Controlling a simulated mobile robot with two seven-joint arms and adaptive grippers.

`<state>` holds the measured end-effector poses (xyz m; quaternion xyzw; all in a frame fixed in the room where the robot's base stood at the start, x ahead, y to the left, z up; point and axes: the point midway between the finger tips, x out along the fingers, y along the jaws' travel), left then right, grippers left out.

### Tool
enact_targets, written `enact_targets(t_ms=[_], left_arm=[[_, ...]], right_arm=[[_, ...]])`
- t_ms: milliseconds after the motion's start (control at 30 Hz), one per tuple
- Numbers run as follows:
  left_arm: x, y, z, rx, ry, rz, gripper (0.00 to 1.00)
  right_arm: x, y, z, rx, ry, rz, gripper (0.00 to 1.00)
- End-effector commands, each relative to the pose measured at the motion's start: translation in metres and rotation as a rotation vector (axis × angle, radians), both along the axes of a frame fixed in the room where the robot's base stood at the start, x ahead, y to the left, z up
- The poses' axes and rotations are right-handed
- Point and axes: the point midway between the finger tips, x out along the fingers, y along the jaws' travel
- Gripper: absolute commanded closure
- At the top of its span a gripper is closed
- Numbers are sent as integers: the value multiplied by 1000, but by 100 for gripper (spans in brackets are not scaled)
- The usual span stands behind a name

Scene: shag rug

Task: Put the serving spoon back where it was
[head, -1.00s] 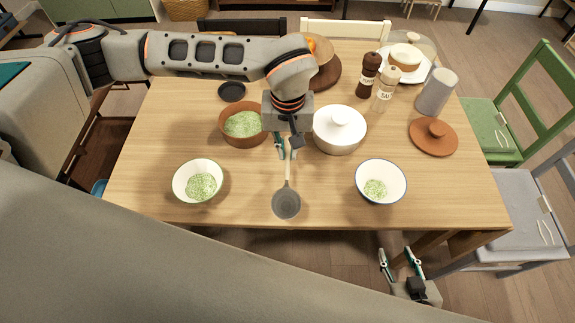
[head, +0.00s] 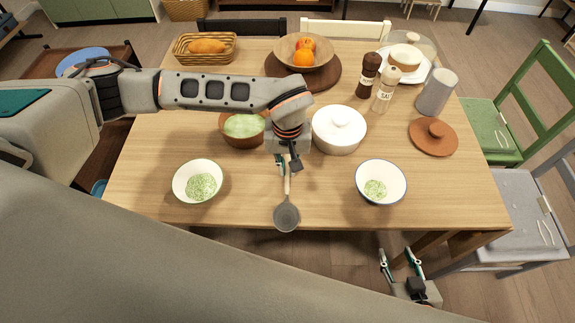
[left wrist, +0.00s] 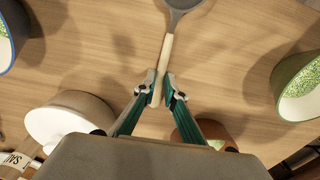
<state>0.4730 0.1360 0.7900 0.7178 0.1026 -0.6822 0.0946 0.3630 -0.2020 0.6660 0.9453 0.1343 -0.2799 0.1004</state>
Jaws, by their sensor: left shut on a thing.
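The serving spoon (head: 287,217) has a grey bowl and a pale wooden handle. My left gripper (head: 285,167) is shut on the handle, with the spoon's bowl pointing to the table's front edge. The left wrist view shows the handle (left wrist: 166,55) between the two fingertips (left wrist: 161,88). I cannot tell how high the spoon is above the table. A brown pot (head: 241,142) with green contents sits behind and left of the gripper, partly hidden by my arm. My right gripper (head: 401,266) is open and empty, low beyond the table's front edge.
Two white bowls with green bits, left (head: 198,181) and right (head: 381,182), flank the spoon. A white lidded pot (head: 339,130) is close right of my left gripper. A brown lid (head: 433,137), pepper mill (head: 368,75) and salt mill (head: 386,88) stand right.

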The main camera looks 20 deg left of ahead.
Motion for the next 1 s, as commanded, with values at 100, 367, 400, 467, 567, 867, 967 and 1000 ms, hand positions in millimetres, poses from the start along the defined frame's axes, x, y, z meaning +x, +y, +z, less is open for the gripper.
enact_targets(t_ms=[100, 367, 400, 467, 567, 867, 967, 1000], left_arm=[[0, 0, -1, 1, 0, 0, 73], [0, 0, -1, 0, 0, 0, 73], [0, 0, -1, 0, 0, 0, 73], [0, 0, 1, 0, 0, 0, 73], [1, 0, 9, -1, -3, 0, 73], [-1, -1, 66, 0, -5, -2, 73], [-2, -2, 85, -1, -4, -1, 73], [-3, -2, 92, -1, -4, -2, 73]], right_arm=[[0, 0, -1, 0, 1, 0, 60], [-1, 0, -2, 0, 3, 0, 60], [-1, 0, -2, -1, 4, 0, 60], [-1, 0, -2, -1, 5, 0, 60], [-2, 0, -2, -1, 6, 0, 60], [-2, 0, -2, -1, 6, 0, 60], [-2, 0, -2, -1, 6, 0, 60], [-2, 0, -2, -1, 5, 0, 60]])
